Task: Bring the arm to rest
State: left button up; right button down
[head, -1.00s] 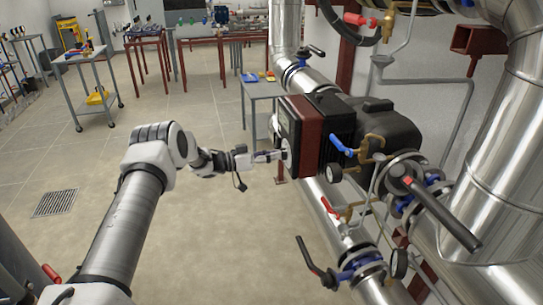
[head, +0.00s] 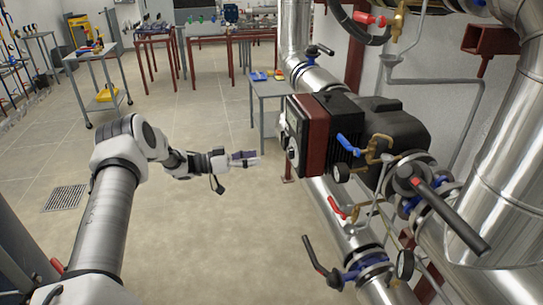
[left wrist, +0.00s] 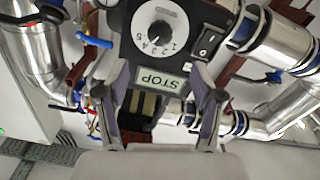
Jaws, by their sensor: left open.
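My left arm reaches in from the left in the head view. Its gripper (head: 246,158) is in the air to the left of the red and black pump unit (head: 312,135), with a clear gap between them. In the left wrist view the two fingers (left wrist: 162,112) stand apart with nothing held between them. Beyond them is the pump's control face, with a white dial (left wrist: 159,33) numbered around its edge, a black rocker switch (left wrist: 207,41) and a display (left wrist: 160,79) reading STOP, upside down. My right gripper is not in view.
Large silver pipes (head: 500,150) with valves run along the right. A black-handled valve lever (head: 450,215) sticks out low on the right. A small grey table (head: 270,88) stands behind the pump. The tiled floor (head: 200,240) around the gripper is open.

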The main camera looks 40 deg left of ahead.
pick_arm(q)
jog(key=shift+v, duration=1.05)
